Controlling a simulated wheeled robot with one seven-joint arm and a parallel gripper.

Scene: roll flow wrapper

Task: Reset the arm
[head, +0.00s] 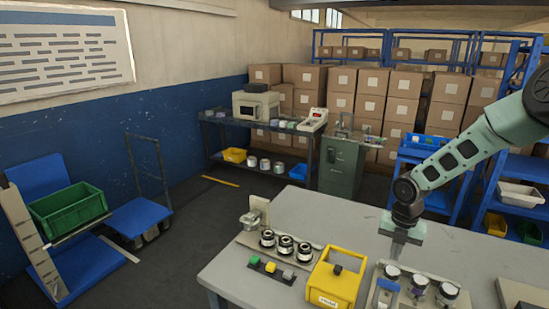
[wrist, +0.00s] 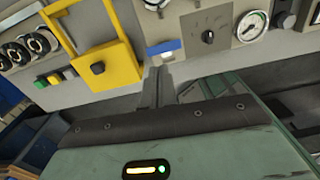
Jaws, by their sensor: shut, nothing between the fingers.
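My arm (head: 455,160) reaches in from the right in the head view and bends down over the grey table. My gripper (head: 398,249) hangs above the panel on the table's right part, near its gauges. In the wrist view my gripper (wrist: 161,73) shows its dark fingers together, with nothing between them. The fingers point towards the panel near a blue-and-white piece. Whether the fingertips touch anything cannot be told.
The grey table (head: 235,270) carries a yellow frame (head: 333,283), three round dials (head: 285,245) and a row of coloured buttons (head: 270,267). Blue shelves with cartons (head: 405,85) stand behind. A green crate (head: 68,212) and blue cart (head: 140,215) stand left. The floor between is clear.

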